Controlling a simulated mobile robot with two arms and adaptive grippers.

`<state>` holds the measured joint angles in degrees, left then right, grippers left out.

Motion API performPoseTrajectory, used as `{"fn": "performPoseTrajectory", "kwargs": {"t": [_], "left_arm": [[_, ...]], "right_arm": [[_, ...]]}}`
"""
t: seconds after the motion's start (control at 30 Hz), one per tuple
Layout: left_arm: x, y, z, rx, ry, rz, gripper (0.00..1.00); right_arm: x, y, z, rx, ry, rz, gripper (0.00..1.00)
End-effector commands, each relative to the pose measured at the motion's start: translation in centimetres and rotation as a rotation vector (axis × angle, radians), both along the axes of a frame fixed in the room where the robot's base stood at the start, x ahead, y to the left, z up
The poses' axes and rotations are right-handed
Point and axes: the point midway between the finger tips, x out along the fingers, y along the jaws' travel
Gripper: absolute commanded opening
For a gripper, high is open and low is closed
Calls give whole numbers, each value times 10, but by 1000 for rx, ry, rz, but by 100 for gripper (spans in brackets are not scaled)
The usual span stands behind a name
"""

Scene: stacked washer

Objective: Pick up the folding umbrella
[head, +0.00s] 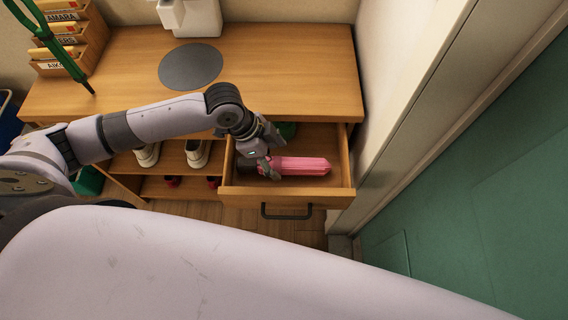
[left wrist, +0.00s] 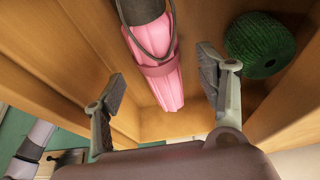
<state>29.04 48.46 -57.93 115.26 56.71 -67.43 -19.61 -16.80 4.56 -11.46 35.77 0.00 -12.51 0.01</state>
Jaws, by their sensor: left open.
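The folding umbrella (head: 305,166) is pink with a dark handle end. It lies in the open drawer (head: 341,180), pointing left to right. In the left wrist view the umbrella (left wrist: 160,75) shows its pink folded canopy, a strap and a dark loop, with its dark end cut off by the top edge. My left gripper (head: 270,153) is over the left part of the drawer, at the umbrella's handle side. Its fingers (left wrist: 163,82) are spread, one to each side of the umbrella in the picture. Nothing is held. I cannot tell the remaining height. My right gripper is out of view.
A green textured round object (left wrist: 260,45) lies in the drawer beside the umbrella; it also shows in the head view (head: 288,129). The drawer walls are close around. The wooden cabinet top (head: 290,70) stands behind, shoes (head: 197,153) to the left, a wall to the right.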

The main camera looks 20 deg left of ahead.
Motion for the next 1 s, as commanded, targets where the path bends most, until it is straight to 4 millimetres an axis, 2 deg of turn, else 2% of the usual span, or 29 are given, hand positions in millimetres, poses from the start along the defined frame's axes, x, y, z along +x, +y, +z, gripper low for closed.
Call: {"fn": "performPoseTrajectory", "kwargs": {"t": [0.1, 0.23, 0.53, 1.0], "left_arm": [[0, -12, -17, -1, 4, -2, 66], [2, -17, -32, 0, 3, -1, 66], [3, -18, -36, 1, 1, -1, 66], [3, -18, -35, 1, 1, -1, 34]], "right_arm": [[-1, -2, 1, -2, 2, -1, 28], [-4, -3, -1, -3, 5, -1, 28], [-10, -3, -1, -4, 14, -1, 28], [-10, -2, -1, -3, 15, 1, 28]]}}
